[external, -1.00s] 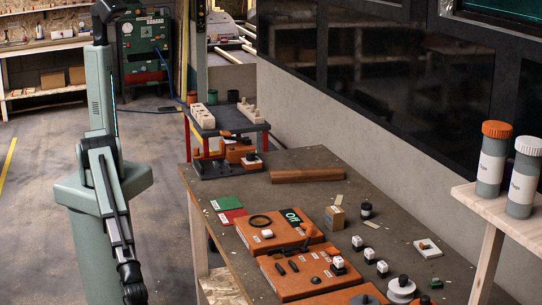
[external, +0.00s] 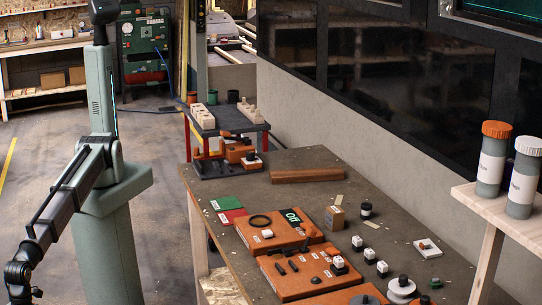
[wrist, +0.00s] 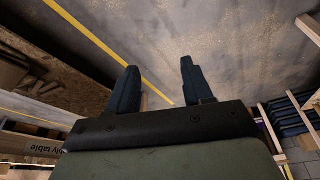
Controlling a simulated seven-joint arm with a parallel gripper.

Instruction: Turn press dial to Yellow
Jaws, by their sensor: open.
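Orange control boxes stand on the workbench (external: 330,185) in the external view. At the bottom edge a third orange box shows a dark round dial (external: 365,299), partly cut off; I cannot tell which part is the press dial. My gripper (wrist: 158,85) is open and empty in the wrist view, with floor beyond its two fingers. In the external view my arm hangs left of the bench, its end cut off.
A small table (external: 222,130) with orange and black parts stands beyond the bench. Small white and black pieces (external: 368,255) lie right of the boxes. Two capped bottles (external: 492,160) stand on a shelf at right. Open floor (external: 150,240) lies between arm and bench.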

